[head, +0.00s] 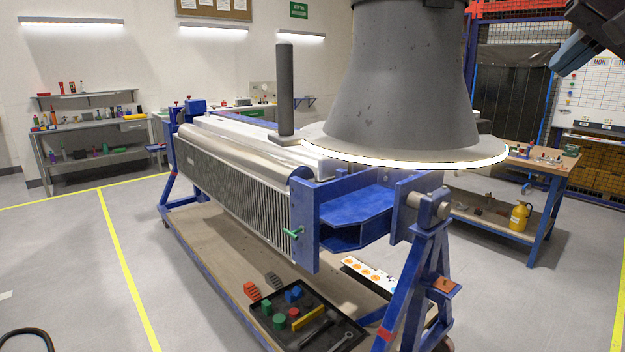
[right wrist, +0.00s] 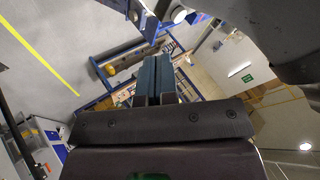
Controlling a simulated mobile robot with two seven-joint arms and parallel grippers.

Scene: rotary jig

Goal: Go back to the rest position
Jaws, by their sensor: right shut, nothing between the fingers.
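My right gripper (head: 562,62) shows at the upper right edge of the head view, raised in free air with its blue-grey fingers pointing down and left. In the right wrist view its two fingers (right wrist: 154,68) lie side by side, shut and empty. The rotary jig, a blue frame (head: 305,225) holding a long ribbed grey part (head: 225,185), stands in the middle of the head view. The right gripper is apart from it. My left gripper is not in view.
A large grey hood (head: 405,80) with a glowing rim hangs over the jig's near end and hides part of it. A black tool tray (head: 262,325) lies on the jig's lower shelf. A workbench (head: 555,165) stands at right, a shelf bench (head: 95,130) at left. The left floor is clear.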

